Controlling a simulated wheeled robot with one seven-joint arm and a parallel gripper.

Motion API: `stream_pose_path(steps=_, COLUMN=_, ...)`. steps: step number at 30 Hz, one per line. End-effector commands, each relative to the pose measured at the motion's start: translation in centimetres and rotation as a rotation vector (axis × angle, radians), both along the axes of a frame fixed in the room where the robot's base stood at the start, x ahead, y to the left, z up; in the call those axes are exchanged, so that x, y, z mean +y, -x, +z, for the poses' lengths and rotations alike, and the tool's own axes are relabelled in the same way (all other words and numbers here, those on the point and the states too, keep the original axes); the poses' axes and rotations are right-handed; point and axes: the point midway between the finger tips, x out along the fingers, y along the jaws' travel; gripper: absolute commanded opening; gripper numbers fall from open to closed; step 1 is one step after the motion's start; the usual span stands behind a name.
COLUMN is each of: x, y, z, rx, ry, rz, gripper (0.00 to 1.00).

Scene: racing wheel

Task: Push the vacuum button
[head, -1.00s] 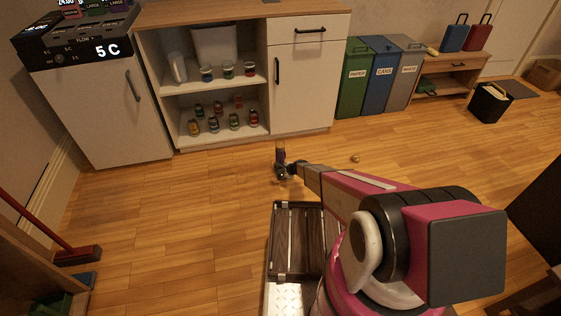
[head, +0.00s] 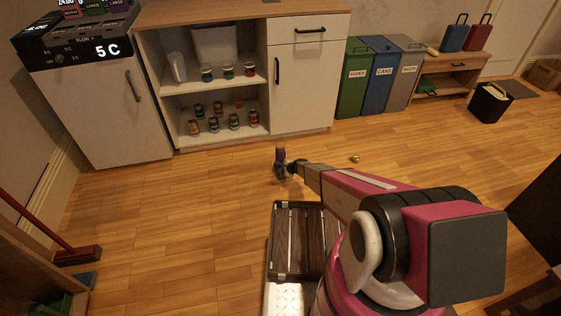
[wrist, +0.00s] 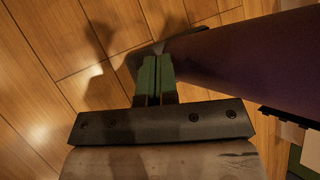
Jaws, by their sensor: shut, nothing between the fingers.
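A small upright dark purple object (head: 281,155) stands on the floor at my gripper in the head view. It may be the vacuum, but it is too small there to be sure. In the wrist view a large smooth dark purple body (wrist: 245,60) fills the upper right, close beside the fingers. My gripper (wrist: 157,62) is shut and empty, its two green finger pads together. Its fingertips are near the left end of the purple body; I cannot tell whether they touch it. In the head view my gripper (head: 284,172) is low over the floor. I cannot make out a button.
A white cabinet (head: 303,85) with open shelves of jars stands behind. Green, blue and grey bins (head: 382,75) stand to its right. A small golden object (head: 355,159) lies on the floor right of my gripper. The wooden floor on the left is clear up to a red broom (head: 77,255).

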Motion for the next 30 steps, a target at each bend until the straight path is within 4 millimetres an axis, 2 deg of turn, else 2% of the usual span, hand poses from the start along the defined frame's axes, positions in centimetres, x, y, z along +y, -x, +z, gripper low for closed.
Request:
stream_pose_path(steps=21, x=0.0, y=0.1, z=5.6, rx=-0.001, ry=0.0, rz=0.001, gripper=0.0)
stream_pose_path(steps=30, x=0.0, y=0.0, z=5.9, rx=0.0, ry=0.0, rz=0.0, gripper=0.0)
